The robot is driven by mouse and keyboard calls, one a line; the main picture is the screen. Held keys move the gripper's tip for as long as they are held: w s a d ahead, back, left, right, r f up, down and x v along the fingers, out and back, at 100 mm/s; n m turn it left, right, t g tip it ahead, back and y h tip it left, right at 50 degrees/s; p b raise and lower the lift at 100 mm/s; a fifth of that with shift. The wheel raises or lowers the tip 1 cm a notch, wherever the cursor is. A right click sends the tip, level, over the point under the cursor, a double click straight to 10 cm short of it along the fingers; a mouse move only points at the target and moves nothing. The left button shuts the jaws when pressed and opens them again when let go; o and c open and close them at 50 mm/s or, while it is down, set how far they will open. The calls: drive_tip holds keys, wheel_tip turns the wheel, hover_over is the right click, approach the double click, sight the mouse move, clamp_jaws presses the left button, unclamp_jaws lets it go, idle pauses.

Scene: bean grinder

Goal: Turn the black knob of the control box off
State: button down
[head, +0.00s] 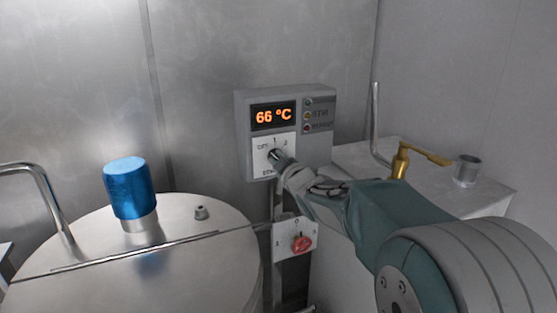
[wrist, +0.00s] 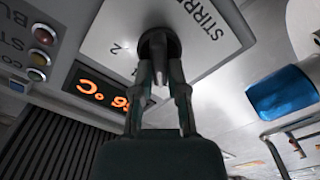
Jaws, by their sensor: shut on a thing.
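The grey control box (head: 321,98) hangs in front of the back wall, with an orange display (head: 274,116) reading 66 °C. Its black knob (head: 273,154) sits on a white label plate below the display. The knob (wrist: 158,40) also shows in the wrist view, between my fingertips. My gripper (head: 283,164) reaches the knob from the lower right and is shut on it. In the wrist view both fingers of my gripper (wrist: 160,72) touch the knob from either side. Fingers hide part of the label, and I cannot tell which mark the knob points at.
A red knob (head: 301,243) on a small plate is below the box. A steel tank (head: 190,260) with a blue cylinder (head: 129,188) stands at the left. A white cabinet (head: 480,192) with a brass valve (head: 402,160) and a metal cup (head: 466,170) is at the right.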

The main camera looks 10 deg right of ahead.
drive_tip(key=shift+a+f, duration=0.1)
idle(0.3)
drive_tip(key=c, duration=0.7)
unclamp_jaws()
drive_tip(key=shift+o, duration=0.2)
drive_tip(key=shift+a, duration=0.1)
drive_tip(key=s+d, duration=0.2)
drive_tip(key=s, duration=0.9)
drive_tip(key=shift+s+d, duration=0.15)
drive_tip(key=shift+s, duration=0.2)
drive_tip(key=shift+s, duration=0.1)
